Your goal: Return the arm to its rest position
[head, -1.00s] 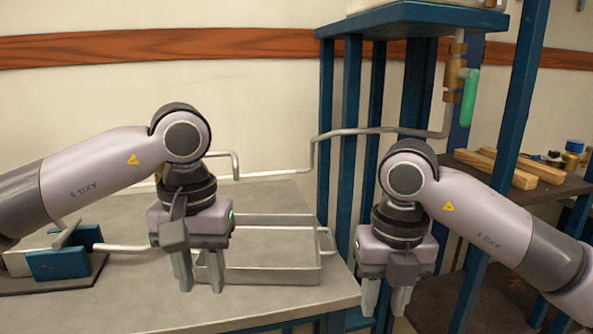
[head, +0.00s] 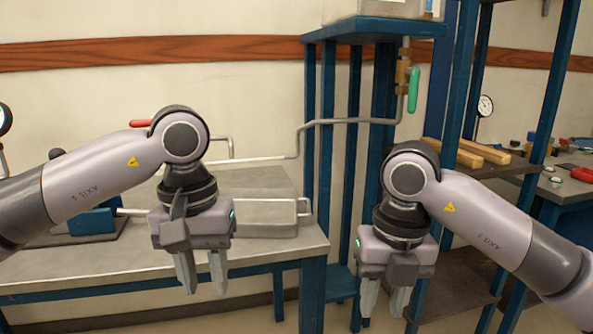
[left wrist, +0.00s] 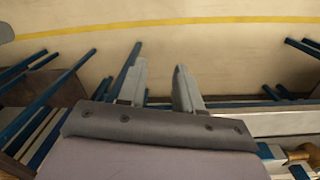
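My left gripper (head: 202,274) hangs fingers-down in front of the metal-topped bench (head: 160,262). Its two fingers are apart with nothing between them. The left wrist view also shows the left gripper (left wrist: 160,82) with a gap between its fingers and the floor beyond. My right gripper (head: 384,303) hangs fingers-down at the lower right, in front of the blue frame. Its fingers are apart, and I see nothing between them. Both arms are bent at the elbow, at similar heights.
A metal tray (head: 270,219) sits on the bench behind my left gripper. A blue vise-like block (head: 92,221) is at the left. The blue rack (head: 327,140) carries a pipe with a green-handled valve (head: 413,88). Wooden blocks (head: 465,152) lie on a shelf. Floor shows below the bench.

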